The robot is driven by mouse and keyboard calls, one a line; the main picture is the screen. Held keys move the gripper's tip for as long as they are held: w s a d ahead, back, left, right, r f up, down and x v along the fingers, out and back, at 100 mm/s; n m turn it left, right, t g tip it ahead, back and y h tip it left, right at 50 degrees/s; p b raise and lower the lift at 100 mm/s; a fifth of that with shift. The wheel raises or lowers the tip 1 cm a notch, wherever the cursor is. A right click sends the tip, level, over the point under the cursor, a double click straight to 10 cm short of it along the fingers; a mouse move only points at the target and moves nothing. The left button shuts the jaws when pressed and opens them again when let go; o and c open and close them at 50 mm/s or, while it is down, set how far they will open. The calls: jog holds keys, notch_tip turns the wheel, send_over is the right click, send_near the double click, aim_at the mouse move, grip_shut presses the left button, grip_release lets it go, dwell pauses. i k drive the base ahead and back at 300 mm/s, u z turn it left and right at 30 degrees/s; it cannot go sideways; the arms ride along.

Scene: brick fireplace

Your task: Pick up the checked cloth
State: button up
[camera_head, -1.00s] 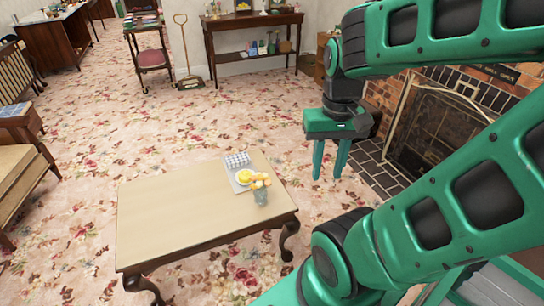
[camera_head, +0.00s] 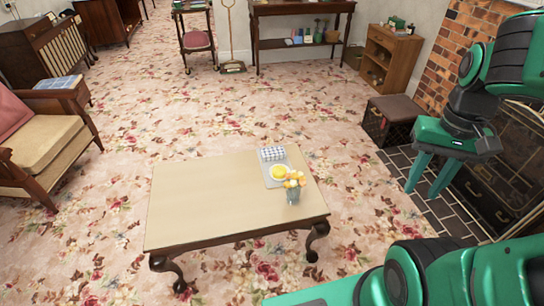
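A small grey-and-white checked cloth (camera_head: 271,153) lies folded at the far edge of a grey mat (camera_head: 276,180) on the coffee table (camera_head: 205,200). Beside it on the mat is a plate with something yellow (camera_head: 281,172). My gripper (camera_head: 422,192) hangs in the air at the right, in front of the fireplace, well apart from the table and the cloth. Its two green fingers point down and are spread, with nothing between them.
A glass vase with orange-yellow flowers (camera_head: 294,182) stands near the cloth. A dark box (camera_head: 394,116) stands near the fireplace. Open carpet surrounds the coffee table.

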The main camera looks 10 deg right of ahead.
aim_at(274, 153)
jog(key=z, duration=0.05)
jog(key=i, duration=1)
jog(key=u, duration=0.05)
